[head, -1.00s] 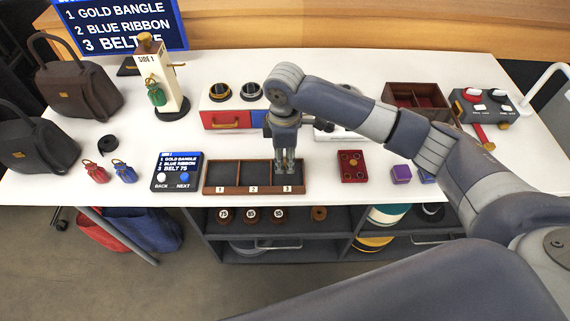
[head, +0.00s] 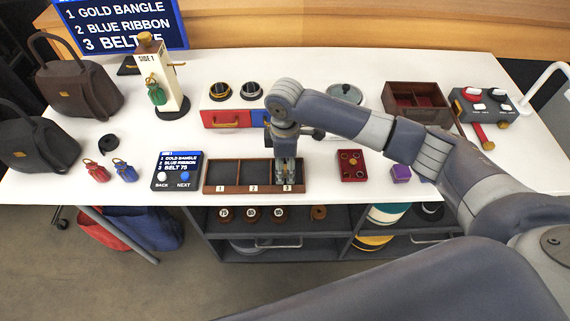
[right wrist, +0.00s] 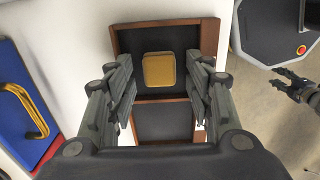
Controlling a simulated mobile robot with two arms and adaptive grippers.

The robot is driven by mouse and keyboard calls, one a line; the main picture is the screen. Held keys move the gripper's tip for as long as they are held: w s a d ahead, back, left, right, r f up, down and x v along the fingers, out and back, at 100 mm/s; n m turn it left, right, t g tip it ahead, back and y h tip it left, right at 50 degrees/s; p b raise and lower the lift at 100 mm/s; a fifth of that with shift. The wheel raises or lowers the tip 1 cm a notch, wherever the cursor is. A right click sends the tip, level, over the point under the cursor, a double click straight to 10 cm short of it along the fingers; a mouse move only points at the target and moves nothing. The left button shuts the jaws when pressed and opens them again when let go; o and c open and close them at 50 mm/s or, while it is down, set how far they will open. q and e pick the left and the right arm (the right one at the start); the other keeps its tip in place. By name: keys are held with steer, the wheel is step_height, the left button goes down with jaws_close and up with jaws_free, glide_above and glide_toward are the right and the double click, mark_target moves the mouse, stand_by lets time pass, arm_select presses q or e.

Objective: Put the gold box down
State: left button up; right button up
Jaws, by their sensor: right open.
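The gold box (right wrist: 159,70) lies in the end compartment of the wooden tray (right wrist: 182,27) in the right wrist view. In the head view this is the compartment marked 3 of the tray (head: 228,190). My right gripper (head: 286,178) is over that compartment and hides most of its inside. In the right wrist view its fingers (right wrist: 160,95) are spread wide, one on each side of the box with gaps between. A dark gripper, seemingly my left (right wrist: 290,84), shows at the right edge there; its jaw state is unclear.
Compartments 1 and 2 look empty. A control panel (head: 175,171) stands left of the tray. A red and blue drawer unit (head: 222,118) stands behind. White table is clear between tray and red tray.

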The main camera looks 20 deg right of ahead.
mark_target(285, 168)
steer(key=shift+r, duration=0.1)
step_height(285, 168, up, 12)
stand_by(0.5)
